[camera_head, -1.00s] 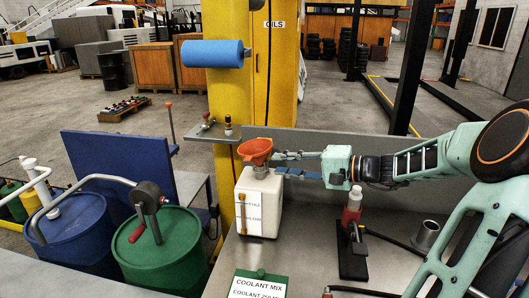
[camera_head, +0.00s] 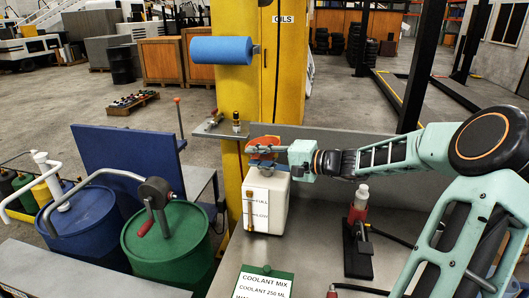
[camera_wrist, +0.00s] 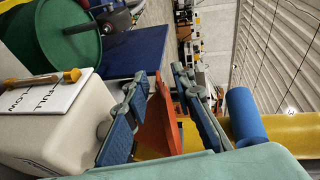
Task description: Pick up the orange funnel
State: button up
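The orange funnel (camera_head: 262,141) sits on top of the white container (camera_head: 267,200) on the metal bench, partly hidden by my gripper (camera_head: 262,150). In the wrist view the funnel (camera_wrist: 156,125) shows as an orange wall between the two blue-padded fingers of my gripper (camera_wrist: 160,73). One finger is on each side of it. The fingers are apart, and a narrow gap shows between the left finger and the funnel. The container (camera_wrist: 60,130) is at the left of the wrist view. The funnel's lower part is hidden.
A small bottle with a red body (camera_head: 358,203) stands on a black stand to the right. A coolant card (camera_head: 264,284) is at the bench's front. Green (camera_head: 165,250) and blue (camera_head: 80,230) drums stand left. A yellow post (camera_head: 232,110) with a blue roll (camera_head: 221,50) rises behind.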

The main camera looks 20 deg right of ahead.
jog(key=shift+c, duration=0.4)
grip_shut()
jog(key=shift+r, duration=0.1)
